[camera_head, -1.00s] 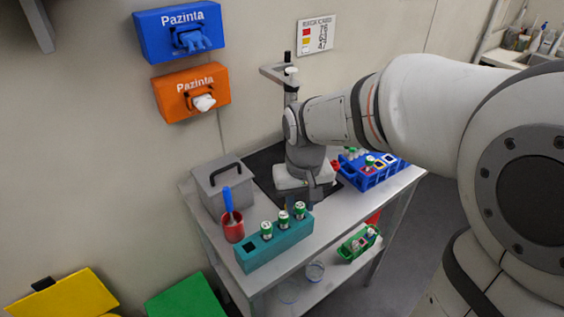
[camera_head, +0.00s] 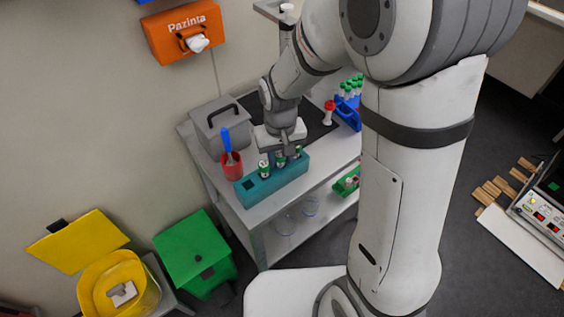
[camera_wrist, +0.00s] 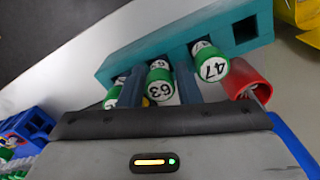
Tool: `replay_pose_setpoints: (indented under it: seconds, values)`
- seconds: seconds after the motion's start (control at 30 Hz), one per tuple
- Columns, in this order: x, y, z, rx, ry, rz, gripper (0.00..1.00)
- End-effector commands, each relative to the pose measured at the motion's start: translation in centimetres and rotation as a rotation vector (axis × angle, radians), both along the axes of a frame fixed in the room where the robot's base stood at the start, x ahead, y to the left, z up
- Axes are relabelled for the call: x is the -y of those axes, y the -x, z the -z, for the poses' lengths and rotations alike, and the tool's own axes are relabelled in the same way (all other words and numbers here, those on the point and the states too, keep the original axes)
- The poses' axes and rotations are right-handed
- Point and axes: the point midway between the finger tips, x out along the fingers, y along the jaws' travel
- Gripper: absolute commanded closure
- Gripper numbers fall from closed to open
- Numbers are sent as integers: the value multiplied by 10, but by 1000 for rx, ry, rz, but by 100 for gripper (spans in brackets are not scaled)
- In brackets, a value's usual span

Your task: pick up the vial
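Three green-capped vials stand in the teal rack (camera_head: 262,190), which also shows in the wrist view (camera_wrist: 125,65). The cap numbered 63 (camera_wrist: 159,84) is in the middle. The vial numbered 47 (camera_wrist: 211,66) is right of it, and a third vial (camera_wrist: 112,97) is partly hidden by a finger. My gripper (camera_wrist: 160,82) is open, its two fingers apart on either side of vial 63. In the head view my gripper (camera_head: 281,155) points down over the rack's right part, partly hiding the vials there. The left vial (camera_head: 264,168) is clear of it.
A red cup (camera_head: 231,167) with a blue-handled tool stands close to the rack's left end. A grey lidded box (camera_head: 220,125) is behind it. A blue rack (camera_head: 348,112) with several vials and a red-capped item (camera_head: 329,112) are farther right. The rack's left-end slot is empty.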

Motion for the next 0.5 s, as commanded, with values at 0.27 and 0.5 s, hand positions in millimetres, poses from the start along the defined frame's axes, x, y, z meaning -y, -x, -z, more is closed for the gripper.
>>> replay_pose_setpoints:
  seconds: [0.27,0.5]
  values:
    - [0,0,0,0,0,1,81]
    - [1,0,-1,1,0,1,100]
